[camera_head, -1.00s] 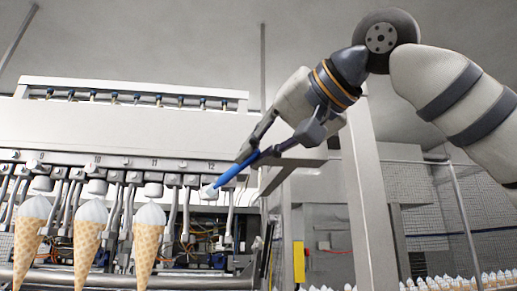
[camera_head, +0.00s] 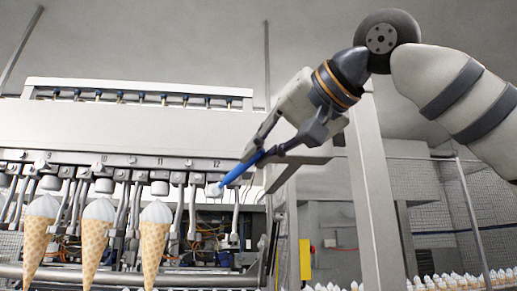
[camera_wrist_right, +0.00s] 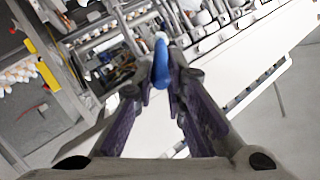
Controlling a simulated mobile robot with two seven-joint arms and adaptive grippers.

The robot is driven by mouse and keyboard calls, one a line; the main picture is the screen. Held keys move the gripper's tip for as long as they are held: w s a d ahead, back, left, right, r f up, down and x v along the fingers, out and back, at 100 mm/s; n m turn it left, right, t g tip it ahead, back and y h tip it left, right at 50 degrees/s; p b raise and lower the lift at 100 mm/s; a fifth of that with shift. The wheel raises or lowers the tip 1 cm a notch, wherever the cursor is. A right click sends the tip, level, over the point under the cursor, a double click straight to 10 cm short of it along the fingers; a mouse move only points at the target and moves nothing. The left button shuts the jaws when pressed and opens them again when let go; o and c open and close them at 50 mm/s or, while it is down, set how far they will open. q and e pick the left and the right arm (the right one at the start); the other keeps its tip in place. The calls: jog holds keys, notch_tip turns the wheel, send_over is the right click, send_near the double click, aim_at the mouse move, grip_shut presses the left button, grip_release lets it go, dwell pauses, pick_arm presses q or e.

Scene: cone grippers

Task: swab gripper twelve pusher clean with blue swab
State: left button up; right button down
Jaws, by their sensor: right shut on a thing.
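The blue swab (camera_head: 242,168) slants down to the left from my right gripper (camera_head: 260,156), which is shut on its handle. The swab's pale tip is at the gripper marked 12 on the rail. The white pusher of gripper twelve (camera_head: 213,190) is beside or behind that tip; whether they touch I cannot tell. My left gripper is not in view.
Cones with white tops (camera_head: 155,240) hang under the rail (camera_head: 120,160) to the left of gripper twelve. A metal post (camera_head: 370,200) and a yellow box (camera_head: 305,260) stand to the right. More cones (camera_head: 470,283) are at the lower right.

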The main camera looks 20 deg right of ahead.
jog(key=s+a, duration=0.1)
jog(key=s, duration=0.5)
jog(key=shift+a, duration=0.35)
dwell(1.7)
jog(key=shift+s+a, duration=0.25)
jog(key=shift+s, duration=0.45)
jog(key=shift+s+a, duration=0.2)
jog(key=shift+s, duration=0.45)
